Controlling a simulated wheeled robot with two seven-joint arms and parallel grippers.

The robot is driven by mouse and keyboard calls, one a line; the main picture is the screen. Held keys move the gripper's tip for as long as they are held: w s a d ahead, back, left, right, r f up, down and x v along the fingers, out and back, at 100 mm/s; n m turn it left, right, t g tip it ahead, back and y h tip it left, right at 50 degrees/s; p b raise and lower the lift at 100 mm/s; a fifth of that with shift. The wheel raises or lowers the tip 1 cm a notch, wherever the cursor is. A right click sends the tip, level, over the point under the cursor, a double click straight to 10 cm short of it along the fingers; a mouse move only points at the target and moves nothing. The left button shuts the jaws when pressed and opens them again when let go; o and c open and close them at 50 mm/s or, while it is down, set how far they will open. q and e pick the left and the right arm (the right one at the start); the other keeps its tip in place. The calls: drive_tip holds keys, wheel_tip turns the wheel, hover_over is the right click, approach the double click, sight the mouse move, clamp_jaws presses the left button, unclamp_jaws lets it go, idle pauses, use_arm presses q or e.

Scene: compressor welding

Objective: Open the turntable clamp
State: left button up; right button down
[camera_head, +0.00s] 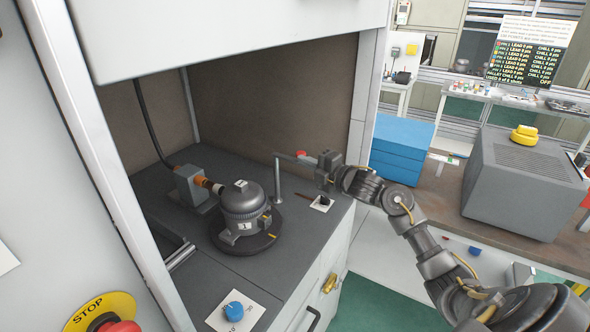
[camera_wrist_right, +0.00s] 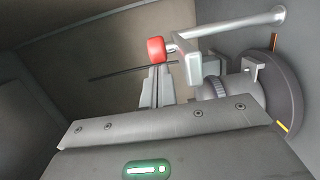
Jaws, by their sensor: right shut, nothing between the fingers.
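A dark compressor (camera_head: 243,200) stands upright on the round black turntable (camera_head: 232,247) inside the booth. Beside it rises a silver post with a horizontal arm, which looks like the clamp (camera_head: 277,180); a red knob (camera_head: 301,154) sits near the arm's end. My right gripper (camera_head: 313,161) is beside the red knob, pointing left. In the right wrist view the shut fingers (camera_wrist_right: 155,85) end just below the red knob (camera_wrist_right: 156,49), with nothing held between them. Whether they touch the knob I cannot tell. My left gripper is out of view.
An orange-and-grey torch unit (camera_head: 190,187) is left of the compressor. A blue dial (camera_head: 234,311) is at the front. The booth's raised door (camera_head: 230,35) hangs above.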

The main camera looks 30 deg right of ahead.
drive_tip(key=s+b, duration=0.2)
drive_tip(key=s, duration=0.9)
drive_tip(key=shift+s+d+b, duration=0.3)
drive_tip(key=shift+d+b, duration=0.1)
